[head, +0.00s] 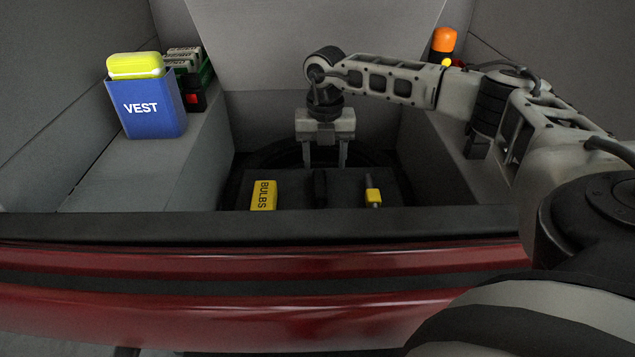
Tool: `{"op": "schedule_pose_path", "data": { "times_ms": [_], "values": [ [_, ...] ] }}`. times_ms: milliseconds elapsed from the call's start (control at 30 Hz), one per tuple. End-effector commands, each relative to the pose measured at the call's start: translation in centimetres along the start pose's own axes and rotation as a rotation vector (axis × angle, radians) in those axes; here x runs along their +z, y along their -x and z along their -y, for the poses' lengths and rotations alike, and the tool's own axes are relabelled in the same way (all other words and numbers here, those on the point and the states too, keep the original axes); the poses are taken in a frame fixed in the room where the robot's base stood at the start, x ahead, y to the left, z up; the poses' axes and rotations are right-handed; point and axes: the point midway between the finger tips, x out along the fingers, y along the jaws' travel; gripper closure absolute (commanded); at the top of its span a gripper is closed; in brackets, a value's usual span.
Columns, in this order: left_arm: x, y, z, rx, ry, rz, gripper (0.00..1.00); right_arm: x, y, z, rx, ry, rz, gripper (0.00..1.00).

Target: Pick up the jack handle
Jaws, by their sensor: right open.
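My right gripper (325,164) points down over a dark tray (342,201) in the car boot, its two fingers apart with nothing between them. A dark upright-looking, rounded bar (320,188) lies in the tray just below and in front of the fingers; it may be the jack handle, but its low contrast makes this hard to tell. The fingers do not appear to touch it. To its right is a small yellow tool-like piece with a pale tip (373,197). My left gripper is out of view.
A yellow BULBS box (263,195) lies left in the tray. A blue VEST bin (156,106) and a green crate (206,72) stand on the left ledge. An orange-topped item (443,42) is behind my right arm. The dark boot sill (260,226) and red bumper (250,290) run in front.

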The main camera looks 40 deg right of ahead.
Motion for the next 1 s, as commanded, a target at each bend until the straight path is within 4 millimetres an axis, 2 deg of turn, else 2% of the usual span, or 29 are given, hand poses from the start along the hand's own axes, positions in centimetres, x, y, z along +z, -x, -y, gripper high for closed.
{"op": "schedule_pose_path", "data": {
  "times_ms": [33,100,467,600,733,1000],
  "values": [
    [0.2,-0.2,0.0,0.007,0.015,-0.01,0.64,0.0,-1.5,0.0,-0.001,0.0,-0.002,0.45],
    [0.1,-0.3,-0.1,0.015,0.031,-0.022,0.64,-0.1,-2.7,0.0,-0.001,0.001,-0.002,0.45],
    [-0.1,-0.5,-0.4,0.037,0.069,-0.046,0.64,-0.1,-5.3,-0.3,0.002,0.003,-0.001,0.45],
    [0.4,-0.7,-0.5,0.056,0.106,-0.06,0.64,-0.1,-7.4,-0.8,0.003,0.004,-0.001,0.45],
    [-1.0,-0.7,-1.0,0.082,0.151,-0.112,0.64,-0.1,-9.2,-0.8,0.003,0.002,-0.001,0.45],
    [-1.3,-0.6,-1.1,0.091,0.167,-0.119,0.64,-0.1,-9.5,-0.8,0.004,0.003,-0.001,0.45]
  ]
}}
